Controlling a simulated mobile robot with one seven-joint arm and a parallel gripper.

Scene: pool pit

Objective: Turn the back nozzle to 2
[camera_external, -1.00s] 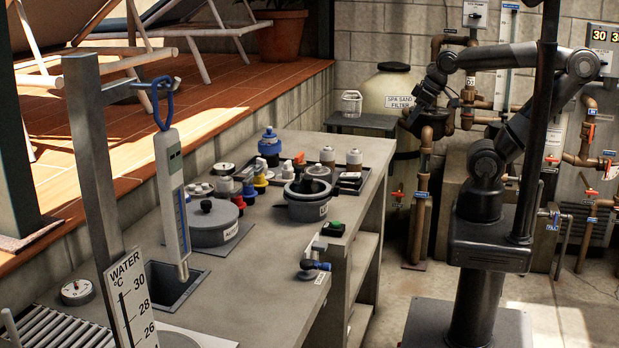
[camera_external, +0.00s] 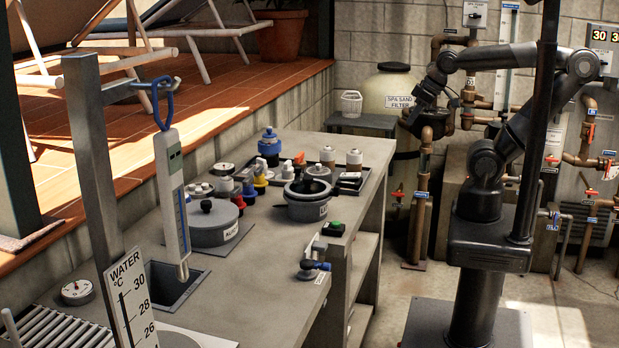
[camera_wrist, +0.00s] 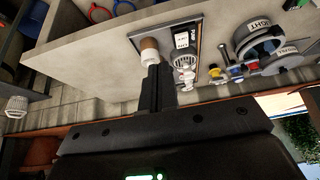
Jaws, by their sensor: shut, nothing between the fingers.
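I cannot tell which thing is the back nozzle, and no setting number is legible. In the wrist view a brown and white fitting (camera_wrist: 149,46) stands by a labelled panel (camera_wrist: 187,36). My gripper (camera_wrist: 156,72) is shut and empty, its tips overlapping the lower end of that fitting in the picture; contact cannot be told. In the external view my wrist is right of the bench, fingertips unclear.
A grey pot (camera_external: 308,204), a lidded round container (camera_external: 207,222) and several coloured knobs crowd the bench. A pale basket (camera_external: 351,103) stands on a stand behind it. The spa sand filter (camera_external: 390,88) and copper pipes (camera_external: 425,150) are close to my arm.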

